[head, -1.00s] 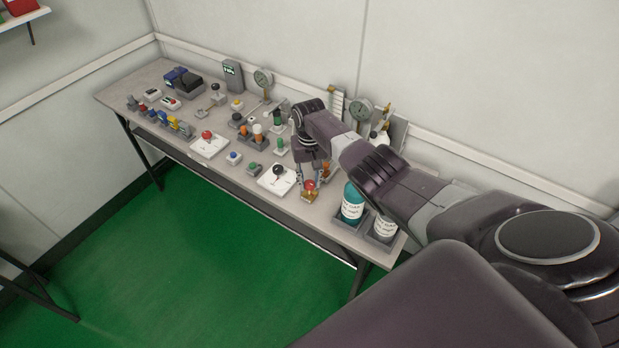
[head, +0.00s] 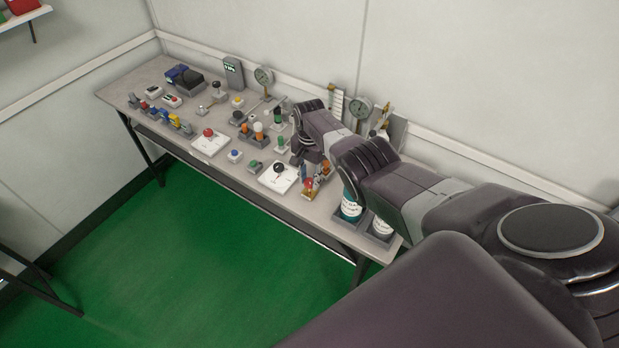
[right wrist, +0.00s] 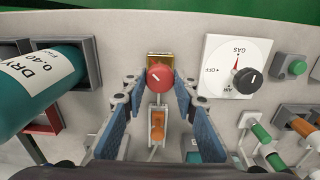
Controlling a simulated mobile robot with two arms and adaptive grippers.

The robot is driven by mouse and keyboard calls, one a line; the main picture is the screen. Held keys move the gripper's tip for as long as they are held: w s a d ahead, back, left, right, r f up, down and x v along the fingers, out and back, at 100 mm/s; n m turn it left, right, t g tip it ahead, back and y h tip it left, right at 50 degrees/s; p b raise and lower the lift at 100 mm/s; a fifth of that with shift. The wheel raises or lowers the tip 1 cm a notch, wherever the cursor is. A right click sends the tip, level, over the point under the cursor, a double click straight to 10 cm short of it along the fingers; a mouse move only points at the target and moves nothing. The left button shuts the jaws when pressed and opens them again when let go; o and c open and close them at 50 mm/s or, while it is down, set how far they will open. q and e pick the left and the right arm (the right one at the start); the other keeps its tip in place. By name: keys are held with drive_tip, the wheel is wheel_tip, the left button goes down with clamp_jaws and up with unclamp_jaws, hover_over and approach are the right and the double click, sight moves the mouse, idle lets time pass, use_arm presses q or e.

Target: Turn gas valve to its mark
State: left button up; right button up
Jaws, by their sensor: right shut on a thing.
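The valve's red round knob (right wrist: 160,77), with a pale line on its face, sits on a brass base (right wrist: 160,60) in the right wrist view. The knob also shows small near the table's front edge in the head view (head: 308,184). My right gripper (right wrist: 157,82) has its fingertips on either side of the knob and is shut on it. In the head view the right gripper (head: 314,178) reaches down to the knob, partly hidden by its own wrist. The pale line's exact alignment with any mark is too small to tell. My left gripper is not in view.
A white dial plate (right wrist: 212,50) lettered GAS and OFF, with a black knob (right wrist: 247,81), lies beside the valve. Teal (head: 350,208) and white bottles stand in holders on the other side. An orange-handled part (right wrist: 157,125) sits close between my fingers. Several testers crowd the table.

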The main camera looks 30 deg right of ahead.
sight(310, 181)
drive_tip(key=shift+w+d+r+m, duration=0.1)
drive_tip(key=shift+w+r+m, duration=0.05)
drive_tip(key=shift+m, duration=0.35)
drive_tip(key=o, duration=1)
drive_tip(key=shift+o, duration=0.8)
wheel_tip(310, 181, up, 12)
